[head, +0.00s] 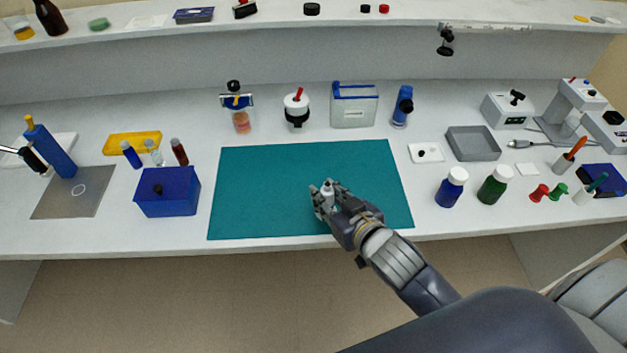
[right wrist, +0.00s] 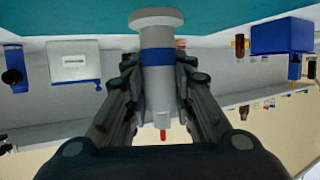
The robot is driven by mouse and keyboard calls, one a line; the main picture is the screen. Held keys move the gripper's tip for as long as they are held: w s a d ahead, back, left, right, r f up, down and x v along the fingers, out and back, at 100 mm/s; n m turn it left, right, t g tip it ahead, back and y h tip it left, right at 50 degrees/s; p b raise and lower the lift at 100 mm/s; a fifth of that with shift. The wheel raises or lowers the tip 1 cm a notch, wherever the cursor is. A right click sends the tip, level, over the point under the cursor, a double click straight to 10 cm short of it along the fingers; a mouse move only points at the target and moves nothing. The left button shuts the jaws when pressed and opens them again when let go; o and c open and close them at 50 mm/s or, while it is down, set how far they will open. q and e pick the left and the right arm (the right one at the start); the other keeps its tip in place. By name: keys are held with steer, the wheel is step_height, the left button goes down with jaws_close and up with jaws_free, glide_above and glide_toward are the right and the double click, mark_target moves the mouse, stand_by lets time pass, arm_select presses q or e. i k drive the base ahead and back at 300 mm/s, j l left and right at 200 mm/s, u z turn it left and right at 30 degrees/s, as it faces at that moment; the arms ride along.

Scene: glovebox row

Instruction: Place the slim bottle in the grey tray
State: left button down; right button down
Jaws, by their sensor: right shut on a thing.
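The slim bottle (head: 328,189) is small and pale in the head view, held upright in my right gripper (head: 326,196) over the teal mat. In the right wrist view the slim bottle (right wrist: 157,70) is a light grey cylinder with a blue band and a wider flat end. The fingers of my right gripper (right wrist: 158,90) are shut on it from both sides and hide part of it. I cannot tell whether its base touches the mat. The grey tray (head: 473,156) lies on the bench to the right of the mat and looks empty. My left gripper is not in view.
The teal mat (head: 260,190) is otherwise bare. A blue bottle (head: 450,188) and a green bottle (head: 492,186) with white caps stand in front of the tray.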

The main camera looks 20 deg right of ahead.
mark_target(472, 146)
steer(key=l, duration=1.35)
steer(key=i+l, duration=0.15)
steer(key=l, duration=1.2)
